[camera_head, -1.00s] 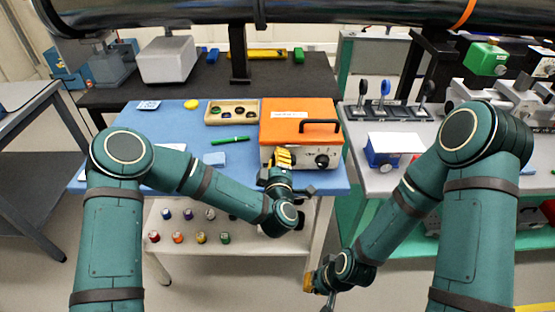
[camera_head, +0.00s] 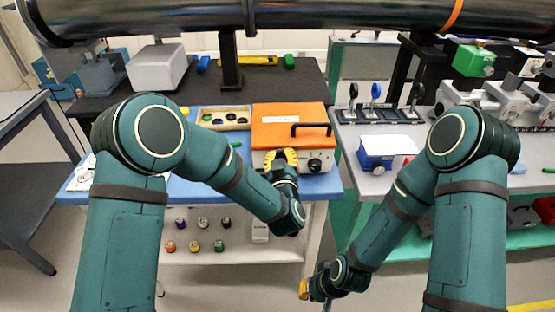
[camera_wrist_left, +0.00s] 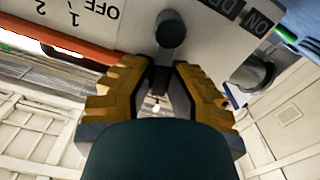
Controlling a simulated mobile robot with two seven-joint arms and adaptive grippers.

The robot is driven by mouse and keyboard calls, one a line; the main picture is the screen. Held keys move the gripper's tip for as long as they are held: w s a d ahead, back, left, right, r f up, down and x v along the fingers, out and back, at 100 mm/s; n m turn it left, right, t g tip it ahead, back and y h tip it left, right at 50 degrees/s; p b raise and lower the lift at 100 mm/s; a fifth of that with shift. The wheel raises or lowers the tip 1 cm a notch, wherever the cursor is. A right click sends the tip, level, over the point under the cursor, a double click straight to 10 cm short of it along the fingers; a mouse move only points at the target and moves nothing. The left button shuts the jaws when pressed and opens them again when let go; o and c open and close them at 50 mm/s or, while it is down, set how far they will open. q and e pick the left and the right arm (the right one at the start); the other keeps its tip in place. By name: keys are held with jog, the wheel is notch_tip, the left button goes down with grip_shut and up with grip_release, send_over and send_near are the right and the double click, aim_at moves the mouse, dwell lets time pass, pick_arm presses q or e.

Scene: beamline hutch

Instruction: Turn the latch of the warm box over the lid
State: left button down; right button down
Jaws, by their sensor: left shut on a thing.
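The warm box (camera_head: 270,137) is orange with a pale front panel, a black handle (camera_head: 310,125) on its lid and a dark knob (camera_head: 314,165) at the front right. It stands on the blue table top. In the left wrist view the fingers (camera_wrist_left: 158,78) are closed around a small dark part, likely the latch (camera_wrist_left: 159,80), below a dark round piece (camera_wrist_left: 170,30). The fingers hide most of it. My right gripper (camera_head: 313,289) hangs low, away from the box; its jaws are unclear.
A wooden tray (camera_head: 246,124) stands left of the box. A blue and white box (camera_head: 378,158) and a rack of upright holders (camera_head: 378,115) stand on the right bench. Several small coloured containers sit on the shelf below. A large dark pipe (camera_head: 180,18) crosses the top.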

pick_arm(q)
jog(key=shift+d+r+m, duration=0.15)
jog(key=shift+d+m, duration=0.3)
jog(key=shift+m, duration=0.75)
jog(key=c, duration=0.9)
grip_release()
jog(key=shift+w, duration=0.1)
jog(key=shift+c, duration=0.2)
jog(key=s, duration=1.2)
